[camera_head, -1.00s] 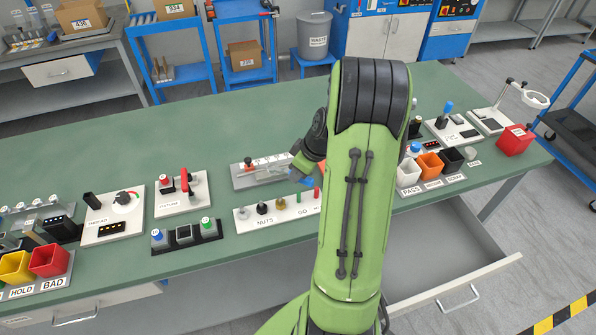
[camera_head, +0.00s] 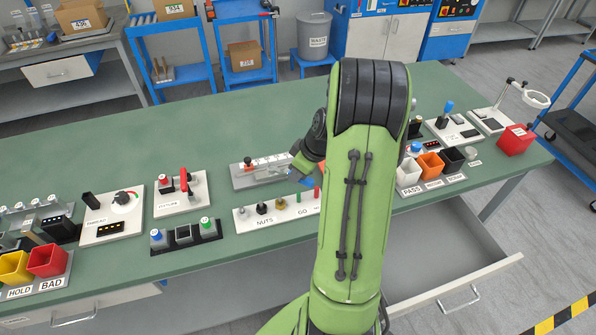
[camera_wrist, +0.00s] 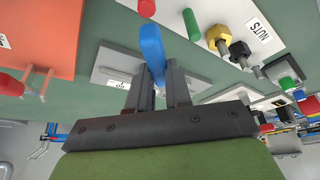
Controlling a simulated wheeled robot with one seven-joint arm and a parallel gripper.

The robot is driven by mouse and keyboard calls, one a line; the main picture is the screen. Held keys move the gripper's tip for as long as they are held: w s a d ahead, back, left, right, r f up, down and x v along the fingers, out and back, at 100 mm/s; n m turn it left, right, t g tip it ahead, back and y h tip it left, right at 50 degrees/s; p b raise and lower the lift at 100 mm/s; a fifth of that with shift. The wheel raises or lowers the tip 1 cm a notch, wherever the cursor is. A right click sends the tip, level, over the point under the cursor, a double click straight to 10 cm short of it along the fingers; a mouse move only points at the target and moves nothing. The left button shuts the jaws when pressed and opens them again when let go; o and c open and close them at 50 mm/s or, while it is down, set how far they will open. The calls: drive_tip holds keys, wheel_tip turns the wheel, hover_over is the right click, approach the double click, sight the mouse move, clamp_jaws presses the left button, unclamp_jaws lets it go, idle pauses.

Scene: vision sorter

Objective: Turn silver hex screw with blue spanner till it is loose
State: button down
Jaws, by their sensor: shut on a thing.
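The blue spanner's handle (camera_wrist: 151,45) stands between the fingers of my gripper (camera_wrist: 160,75) in the wrist view, and the fingers are shut on it. In the head view, a bit of the blue handle (camera_head: 307,181) shows below my gripper (camera_head: 304,166). My gripper is low over the right end of a grey fixture plate (camera_head: 242,181) at mid-bench. A silver bar-like part lies along that plate, too small to make out well. I cannot pick out the silver hex screw; it may be hidden or too small.
A white board (camera_head: 245,221) with nuts and red and green gauges lies just in front. A red-levered fixture (camera_head: 180,200) stands to the left. Pass and scrap cups, including an orange cup (camera_head: 430,164), stand to the right. The bench behind is clear. A drawer (camera_head: 455,255) is open in front.

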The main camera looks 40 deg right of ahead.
drive_tip(key=shift+f+b, duration=0.55)
drive_tip(key=shift+f, duration=0.1)
idle(0.3)
drive_tip(key=d+n, duration=0.1)
drive_tip(key=w+d+n+y+p, duration=0.1)
drive_tip(key=n, duration=0.1)
drive_tip(key=shift+w+d+r+n+g, duration=0.1)
drive_tip(key=shift+d+n+g, duration=0.15)
drive_tip(key=shift+n+g, duration=0.05)
drive_tip(key=w+d+n+p, duration=0.1)
drive_tip(key=n, duration=0.1)
drive_tip(key=w+d+n+g+y+p, duration=0.1)
drive_tip(key=n, duration=0.1)
drive_tip(key=shift+p, duration=0.4)
drive_tip(key=shift+w+d+n+y, duration=0.1)
drive_tip(key=shift+w+n+y, duration=0.1)
drive_tip(key=shift+n+y, duration=0.1)
drive_tip(key=shift+s+a+m+b, duration=0.2)
drive_tip(key=shift+s+m+b, duration=0.25)
drive_tip(key=shift+b, duration=0.55)
drive_tip(key=shift+w+r, duration=0.1)
drive_tip(key=shift+r, duration=0.05)
idle(0.3)
